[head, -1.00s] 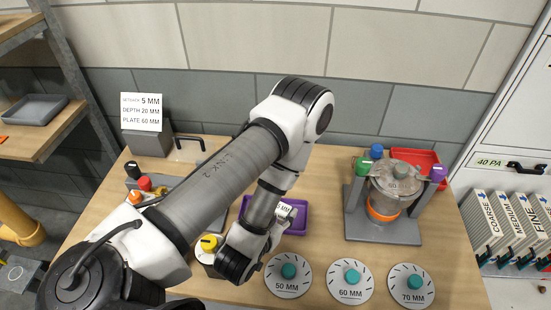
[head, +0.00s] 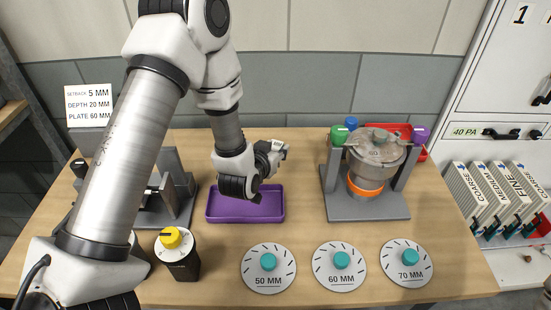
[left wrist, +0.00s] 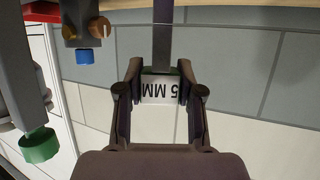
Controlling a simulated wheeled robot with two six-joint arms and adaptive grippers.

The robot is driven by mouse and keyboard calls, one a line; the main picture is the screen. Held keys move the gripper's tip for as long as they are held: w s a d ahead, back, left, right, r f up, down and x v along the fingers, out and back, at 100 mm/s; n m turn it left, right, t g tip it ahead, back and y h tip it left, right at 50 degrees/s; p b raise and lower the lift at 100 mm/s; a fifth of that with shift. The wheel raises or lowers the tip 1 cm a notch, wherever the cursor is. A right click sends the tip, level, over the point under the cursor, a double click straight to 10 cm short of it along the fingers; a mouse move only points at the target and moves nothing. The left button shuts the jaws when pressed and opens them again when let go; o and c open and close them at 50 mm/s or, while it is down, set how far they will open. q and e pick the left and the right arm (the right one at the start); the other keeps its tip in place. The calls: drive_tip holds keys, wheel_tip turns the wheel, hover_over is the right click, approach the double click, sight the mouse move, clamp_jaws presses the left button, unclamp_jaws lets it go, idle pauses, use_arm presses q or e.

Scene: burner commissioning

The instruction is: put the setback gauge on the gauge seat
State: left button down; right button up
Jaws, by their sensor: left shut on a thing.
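My left gripper (head: 270,153) is held in the air above the back edge of the purple tray (head: 245,216) in the head view. It is shut on the setback gauge (head: 281,149), of which only a small pale part shows there. In the left wrist view the gauge (left wrist: 158,91) shows a white face marked 5 MM between the two fingers, with a dark grey bar running up from it. I cannot tell for sure which part is the gauge seat. My right gripper is out of view.
A grey stand (head: 366,207) holds a clear vessel with an orange ring, with green, blue and purple caps around it. Three round plates, 50 (head: 268,268), 60 (head: 340,266) and 70 MM (head: 406,265), lie in front. A yellow-knobbed canister (head: 180,257) and a grey fixture (head: 176,208) stand left.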

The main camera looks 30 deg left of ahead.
use_arm(q)
drive_tip(key=f, duration=0.2)
drive_tip(key=f+p, duration=0.1)
drive_tip(key=shift+w+a+f, duration=0.2)
drive_tip(key=shift+w+f, duration=0.1)
drive_tip(key=shift+f, duration=0.1)
drive_tip(key=shift+s+d, duration=0.1)
drive_tip(key=shift+f+b, duration=0.2)
drive_tip(key=shift+b, duration=0.15)
drive_tip(key=c, duration=0.7)
unclamp_jaws()
drive_tip(key=shift+c, duration=0.2)
